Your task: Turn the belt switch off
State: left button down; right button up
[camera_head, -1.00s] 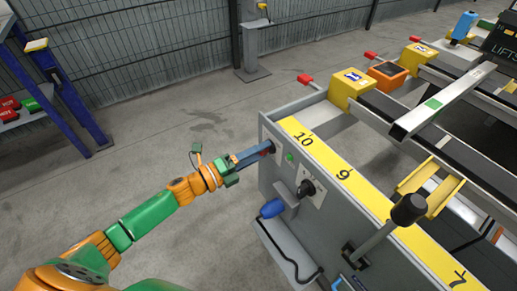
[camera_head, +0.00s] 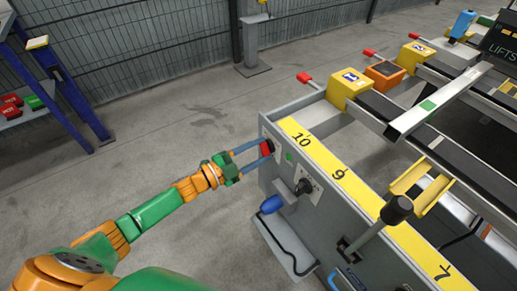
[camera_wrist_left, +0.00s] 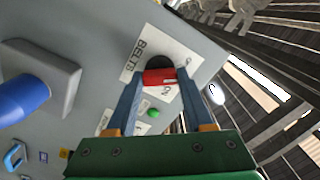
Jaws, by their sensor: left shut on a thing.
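The belt switch (camera_head: 267,147) is a red handle on a round black base, on the grey end panel of the table. In the left wrist view the red handle (camera_wrist_left: 160,77) sits on a white label reading "BELTS". My left gripper (camera_head: 264,149) reaches it from the left, with its two blue fingers on either side of the handle. It is shut on the handle. My right gripper is not in view.
A black-knobbed lever (camera_head: 397,208) stands on the table's near side. The floor left of the panel is clear.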

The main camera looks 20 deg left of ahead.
pick_arm(q)
jog(key=shift+n, duration=0.8)
jog(key=shift+c, duration=1.4)
grip_release()
jog(key=v, duration=0.7)
jog(key=shift+p, duration=0.45)
